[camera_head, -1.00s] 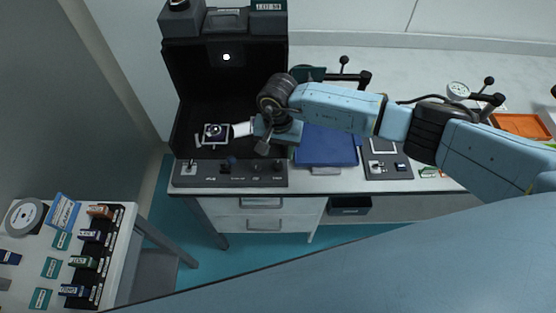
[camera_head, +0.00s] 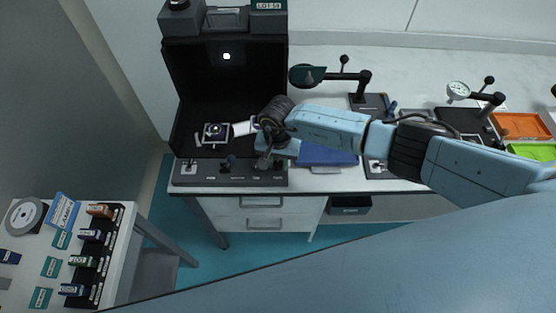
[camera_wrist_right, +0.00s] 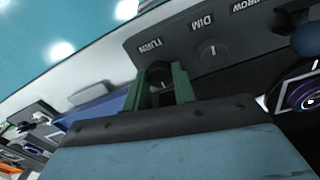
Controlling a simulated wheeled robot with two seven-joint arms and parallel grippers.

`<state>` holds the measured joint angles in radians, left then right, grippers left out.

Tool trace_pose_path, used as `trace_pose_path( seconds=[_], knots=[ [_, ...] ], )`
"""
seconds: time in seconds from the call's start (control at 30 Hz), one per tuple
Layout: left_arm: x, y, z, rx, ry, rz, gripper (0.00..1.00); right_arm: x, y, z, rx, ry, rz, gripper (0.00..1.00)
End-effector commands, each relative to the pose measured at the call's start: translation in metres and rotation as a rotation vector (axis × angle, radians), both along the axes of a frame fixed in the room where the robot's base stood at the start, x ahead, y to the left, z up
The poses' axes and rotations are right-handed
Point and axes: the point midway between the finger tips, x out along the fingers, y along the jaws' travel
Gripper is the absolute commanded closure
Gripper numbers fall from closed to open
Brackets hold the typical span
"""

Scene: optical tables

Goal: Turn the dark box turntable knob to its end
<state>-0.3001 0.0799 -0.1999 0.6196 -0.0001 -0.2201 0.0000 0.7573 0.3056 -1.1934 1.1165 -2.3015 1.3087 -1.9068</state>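The dark box (camera_head: 222,95) stands open at the back left, with a control panel (camera_head: 232,180) along its front. In the right wrist view the panel (camera_wrist_right: 185,40) shows upside down. The turntable knob (camera_wrist_right: 158,72), by a label starting "TURN", is round and black. My right gripper (camera_head: 266,160) is at the right part of the panel. In the wrist view its green fingers (camera_wrist_right: 160,84) stand on either side of the knob, apart, with a small gap on the left. Firm contact is not visible. My left gripper is not in view.
The DIM knob (camera_wrist_right: 209,50) is close beside the fingers. A small stage (camera_head: 215,132) sits inside the box. A blue pad (camera_head: 325,155) lies right of the box, partly under my arm. A side table (camera_head: 125,225) stands front left.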

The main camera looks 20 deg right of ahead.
Motion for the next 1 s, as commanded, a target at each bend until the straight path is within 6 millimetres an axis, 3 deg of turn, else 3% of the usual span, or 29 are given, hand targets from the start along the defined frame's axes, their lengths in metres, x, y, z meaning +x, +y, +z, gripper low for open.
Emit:
trace_pose_path(
  seconds=[0.1, 0.47, 1.0],
  knots=[
    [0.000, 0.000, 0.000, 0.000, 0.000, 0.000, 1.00, 0.000, 0.000, 0.000, 0.000, 0.000, 0.000, 0.96],
    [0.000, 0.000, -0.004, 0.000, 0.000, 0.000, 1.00, 0.000, -0.001, 0.000, -0.001, 0.000, -0.063, 0.96],
    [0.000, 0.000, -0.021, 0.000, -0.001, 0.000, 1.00, 0.000, -0.001, -0.001, -0.001, 0.000, -0.507, 0.96]
  ],
)
